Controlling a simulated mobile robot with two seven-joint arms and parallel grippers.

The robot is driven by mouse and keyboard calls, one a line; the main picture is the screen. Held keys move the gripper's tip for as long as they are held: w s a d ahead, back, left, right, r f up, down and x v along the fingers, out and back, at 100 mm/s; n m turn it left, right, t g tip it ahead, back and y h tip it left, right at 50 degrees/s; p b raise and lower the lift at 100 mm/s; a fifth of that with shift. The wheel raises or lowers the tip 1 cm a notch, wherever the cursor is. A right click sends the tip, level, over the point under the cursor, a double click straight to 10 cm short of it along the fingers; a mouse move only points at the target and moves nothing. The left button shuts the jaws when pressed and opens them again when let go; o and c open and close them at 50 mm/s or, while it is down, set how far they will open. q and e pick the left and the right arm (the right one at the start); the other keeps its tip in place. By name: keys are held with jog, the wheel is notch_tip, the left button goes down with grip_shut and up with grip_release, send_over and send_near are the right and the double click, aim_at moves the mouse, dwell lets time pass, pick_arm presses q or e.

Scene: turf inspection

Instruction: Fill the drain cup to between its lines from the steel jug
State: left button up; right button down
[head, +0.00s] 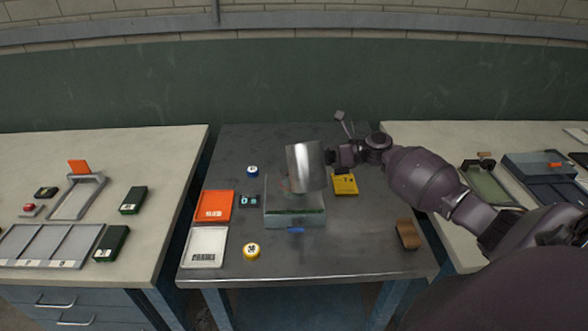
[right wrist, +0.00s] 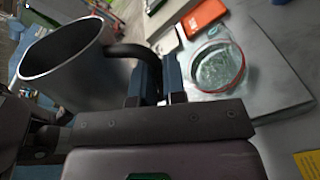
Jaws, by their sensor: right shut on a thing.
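The steel jug (head: 304,166) is off the bench, slightly tilted, above the grey block (head: 295,219) in the middle of the dark table. My right gripper (head: 335,157) is shut on the jug's black handle, from the right. In the right wrist view the jug (right wrist: 68,65) shows its open mouth, and the gripper (right wrist: 160,85) grips the handle. The clear drain cup (right wrist: 217,68), with a red ring near its rim, stands on a pale plate, apart from the jug. In the head view the jug mostly hides it. Its level against the lines is unclear. My left gripper is out of view.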

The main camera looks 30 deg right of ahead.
jog(key=shift+r, duration=0.1)
jog(key=shift+s+a+n+t, duration=0.1)
jog(key=shift+s+n+t, duration=0.05)
jog(key=shift+n+t, duration=0.2)
jog(key=shift+s+a+f+n, duration=0.1)
jog(key=shift+s+f+n, duration=0.15)
jog(key=shift+f+n, duration=0.25)
jog(key=shift+s+a+f+n+t+y+b, duration=0.15)
jog(key=shift+s+f+n+t+b, duration=0.15)
jog(key=shift+n, duration=0.2)
jog(key=shift+s+f+n+t+y+b, duration=0.1)
jog(key=shift+n+t+y+b, duration=0.05)
jog(key=shift+n+b, duration=0.25)
jog(key=shift+s+a+f+n+y+b, duration=0.1)
jog(key=shift+s+f+n+y+b, duration=0.15)
jog(key=shift+n, duration=0.3)
jog(key=shift+s+f+n+y+b, duration=0.1)
jog(key=shift+n+b, duration=0.2)
jog(key=shift+n, duration=0.2)
